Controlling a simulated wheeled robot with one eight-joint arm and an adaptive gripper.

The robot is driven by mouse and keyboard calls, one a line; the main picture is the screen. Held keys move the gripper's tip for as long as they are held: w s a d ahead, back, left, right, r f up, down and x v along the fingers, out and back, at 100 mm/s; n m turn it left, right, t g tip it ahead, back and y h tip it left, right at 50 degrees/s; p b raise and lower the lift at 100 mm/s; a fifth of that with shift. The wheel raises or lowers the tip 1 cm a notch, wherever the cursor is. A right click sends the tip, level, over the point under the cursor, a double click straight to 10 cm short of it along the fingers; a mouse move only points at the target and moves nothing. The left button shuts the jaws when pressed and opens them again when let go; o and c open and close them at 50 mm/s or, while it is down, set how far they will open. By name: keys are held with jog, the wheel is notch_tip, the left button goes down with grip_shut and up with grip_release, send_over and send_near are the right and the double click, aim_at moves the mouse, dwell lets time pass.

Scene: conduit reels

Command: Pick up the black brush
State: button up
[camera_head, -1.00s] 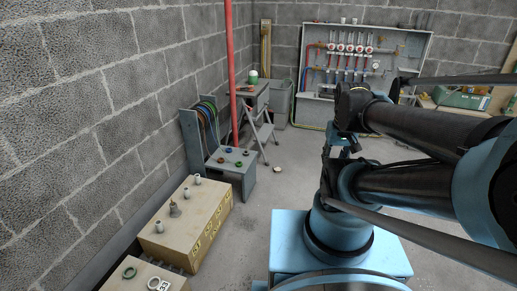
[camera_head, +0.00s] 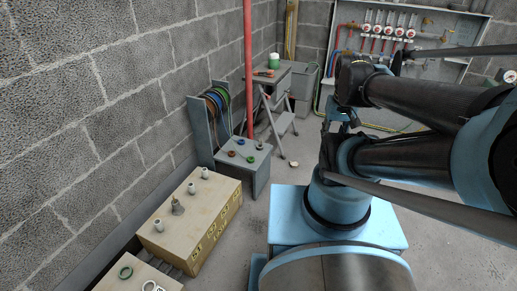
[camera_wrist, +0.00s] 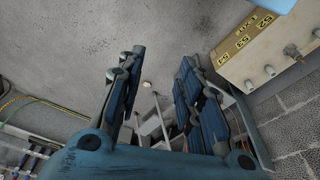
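I cannot pick out a black brush for certain in either view. On the grey bench (camera_head: 296,72) at the back sits a small orange-red item, too small to make out. My gripper (camera_wrist: 162,58) shows in the wrist view with its two blue-and-grey fingers well apart. It is open and nothing is between the fingers. In the wrist view it hangs over the concrete floor, with a small pale round thing (camera_wrist: 147,84) seen beyond the gap. In the head view my arm hides part of the middle and right.
A wooden crate (camera_head: 207,232) with several pale fittings stands by the left wall. A grey box (camera_head: 258,179) carries several small coloured rings, beside a rack of cable coils (camera_head: 217,102). A red pole (camera_head: 248,75) and a step stool (camera_head: 283,122) stand behind.

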jog(key=shift+o, duration=0.8)
jog(key=o, duration=0.4)
jog(key=shift+s+r, duration=0.25)
jog(key=w+a+r+m, duration=0.2)
jog(key=w+r+m, duration=0.15)
jog(key=w, duration=0.45)
jog(key=w+a+r+m, duration=0.2)
jog(key=w+r+m, duration=0.15)
jog(key=w, duration=0.35)
jog(key=m+g, duration=0.2)
jog(key=m, duration=1.3)
send_over(260, 147)
notch_tip(260, 147, down, 35)
jog(key=f, duration=1.1)
jog(key=shift+w+d+f, duration=0.1)
jog(key=shift+w+f, duration=0.5)
jog(key=shift+f, duration=2.4)
